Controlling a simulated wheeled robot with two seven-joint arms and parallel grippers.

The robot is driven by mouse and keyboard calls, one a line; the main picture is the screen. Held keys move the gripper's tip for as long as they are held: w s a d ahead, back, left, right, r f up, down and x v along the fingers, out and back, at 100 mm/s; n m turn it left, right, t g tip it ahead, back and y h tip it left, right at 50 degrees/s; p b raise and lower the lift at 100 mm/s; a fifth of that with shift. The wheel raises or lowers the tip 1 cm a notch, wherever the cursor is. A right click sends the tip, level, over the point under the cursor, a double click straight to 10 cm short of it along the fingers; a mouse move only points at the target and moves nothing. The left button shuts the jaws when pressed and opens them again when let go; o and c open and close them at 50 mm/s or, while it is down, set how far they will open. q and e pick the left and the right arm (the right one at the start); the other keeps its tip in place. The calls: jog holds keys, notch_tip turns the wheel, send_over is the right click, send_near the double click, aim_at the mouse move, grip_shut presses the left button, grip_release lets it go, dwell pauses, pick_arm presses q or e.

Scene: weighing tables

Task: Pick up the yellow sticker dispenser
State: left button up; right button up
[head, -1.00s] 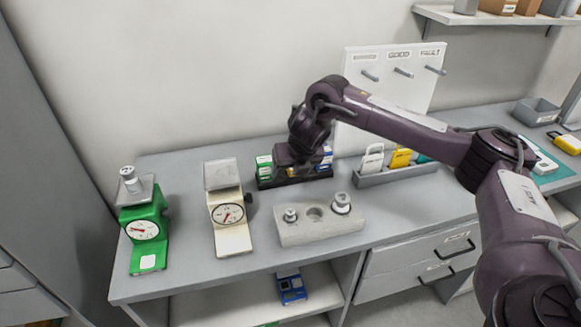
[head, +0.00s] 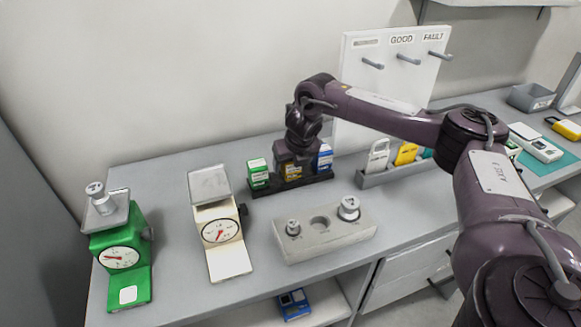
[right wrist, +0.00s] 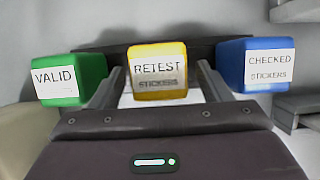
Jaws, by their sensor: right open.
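The yellow sticker dispenser (head: 292,172), labelled RETEST STICKERS in the right wrist view (right wrist: 157,68), stands in a dark rack (head: 262,190) between a green dispenser (head: 258,174) and a blue dispenser (head: 325,158). My right gripper (head: 293,162) is above and at the yellow dispenser, partly hiding it in the head view. In the right wrist view its fingers (right wrist: 158,90) are open, one on each side of the yellow dispenser; I cannot tell whether they touch it. My left gripper is not in view.
The green VALID (right wrist: 76,80) and blue CHECKED (right wrist: 256,66) dispensers flank the fingers closely. A grey weight block (head: 322,238), a cream scale (head: 222,238) and a green scale (head: 122,262) stand in front and left. A grey tray (head: 385,177) with tags lies right.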

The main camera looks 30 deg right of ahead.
jog(key=shift+x, duration=1.2)
jog(key=shift+w+d+f, duration=0.1)
jog(key=shift+w+f, duration=0.05)
jog(key=c, duration=1.1)
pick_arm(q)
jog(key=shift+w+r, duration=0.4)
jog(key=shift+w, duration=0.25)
pick_arm(e)
jog(key=shift+c, duration=0.3)
jog(key=shift+r, duration=0.2)
